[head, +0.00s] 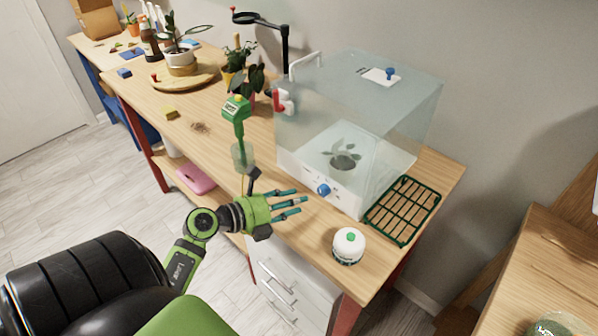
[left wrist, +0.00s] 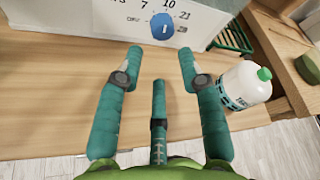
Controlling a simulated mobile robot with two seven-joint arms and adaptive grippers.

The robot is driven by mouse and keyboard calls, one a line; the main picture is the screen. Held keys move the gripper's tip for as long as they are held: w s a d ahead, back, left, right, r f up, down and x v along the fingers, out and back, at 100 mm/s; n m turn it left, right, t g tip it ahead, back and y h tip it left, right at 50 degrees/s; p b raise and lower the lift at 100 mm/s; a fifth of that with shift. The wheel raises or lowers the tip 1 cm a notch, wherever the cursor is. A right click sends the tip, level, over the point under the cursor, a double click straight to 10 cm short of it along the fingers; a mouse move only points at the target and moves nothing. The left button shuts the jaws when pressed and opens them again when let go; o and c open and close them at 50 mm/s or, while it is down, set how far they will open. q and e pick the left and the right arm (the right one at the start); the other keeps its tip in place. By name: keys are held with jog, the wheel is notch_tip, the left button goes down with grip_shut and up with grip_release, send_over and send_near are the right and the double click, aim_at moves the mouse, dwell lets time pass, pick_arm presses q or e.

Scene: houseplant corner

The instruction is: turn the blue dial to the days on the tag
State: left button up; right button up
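The blue dial (head: 323,190) sits on the white front panel of a clear-walled box (head: 357,120). In the left wrist view the dial (left wrist: 163,27) has printed marks around it, with "OFF", 7 and 10 readable. Its short white line looks near upright, but the exact setting is hard to tell. A white tag (head: 374,74) lies on the box's lid by a blue knob; its writing is too small to read. My left gripper (head: 303,202) is open and empty, just in front of the panel. Its spread fingers (left wrist: 160,66) point at the dial, apart from it.
A white bottle with a green cap (head: 348,246) stands right of my left gripper, near the table's front edge. A green slatted rack (head: 403,210) lies right of the box. A green meter (head: 237,108) stands upright to the left.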

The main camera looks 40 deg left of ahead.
pick_arm(q)
jog(key=shift+v, duration=0.8)
jog(key=shift+p, duration=0.3)
jog(key=shift+s+a, duration=0.15)
jog(key=shift+s, duration=0.1)
jog(key=v, duration=1.1)
jog(key=shift+s, duration=0.2)
jog(key=shift+a, duration=0.15)
